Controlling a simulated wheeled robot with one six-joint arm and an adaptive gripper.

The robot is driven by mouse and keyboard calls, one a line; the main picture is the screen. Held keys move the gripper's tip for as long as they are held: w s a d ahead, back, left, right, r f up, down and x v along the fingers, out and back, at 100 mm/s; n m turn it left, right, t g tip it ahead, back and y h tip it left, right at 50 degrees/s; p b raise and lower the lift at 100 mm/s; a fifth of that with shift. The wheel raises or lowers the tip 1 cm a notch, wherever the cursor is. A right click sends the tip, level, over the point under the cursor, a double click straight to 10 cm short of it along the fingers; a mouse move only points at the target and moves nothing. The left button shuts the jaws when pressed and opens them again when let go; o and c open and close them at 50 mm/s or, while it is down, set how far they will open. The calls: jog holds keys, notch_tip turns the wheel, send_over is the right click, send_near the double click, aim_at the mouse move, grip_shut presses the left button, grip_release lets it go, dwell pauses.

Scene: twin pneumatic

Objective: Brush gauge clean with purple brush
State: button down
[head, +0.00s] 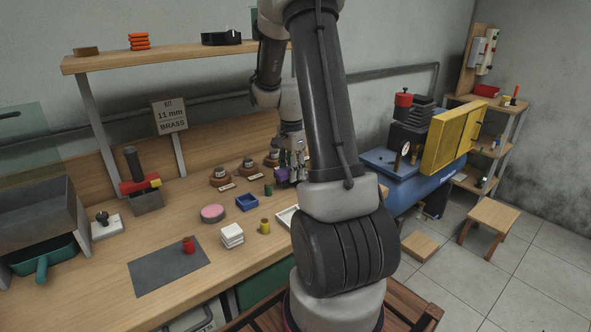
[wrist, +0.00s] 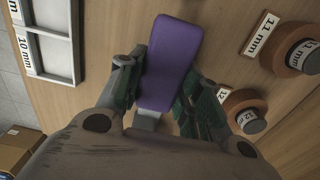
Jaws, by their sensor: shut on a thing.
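My gripper (head: 291,165) is above the wooden workbench, near its back right part. In the wrist view its green-padded fingers (wrist: 158,98) are shut on the purple brush (wrist: 170,62). A small grey-white part of the brush shows at its lower end, between the fingers. The brush also shows in the head view as a small purple patch (head: 282,175) under the gripper; much of it is hidden there.
Labelled round wooden bases (head: 221,176) stand at the bench's back, close to my gripper. A stool (head: 494,213) stands farther right.

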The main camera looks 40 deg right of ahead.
jog(key=shift+s+d+r, duration=0.1)
jog(key=shift+d, duration=3.25)
jog(key=shift+a, duration=1.65)
jog(key=shift+a+f, duration=0.2)
jog(key=shift+a, duration=1.5)
jog(key=shift+r, duration=3.05)
jog(key=shift+r, duration=1.5)
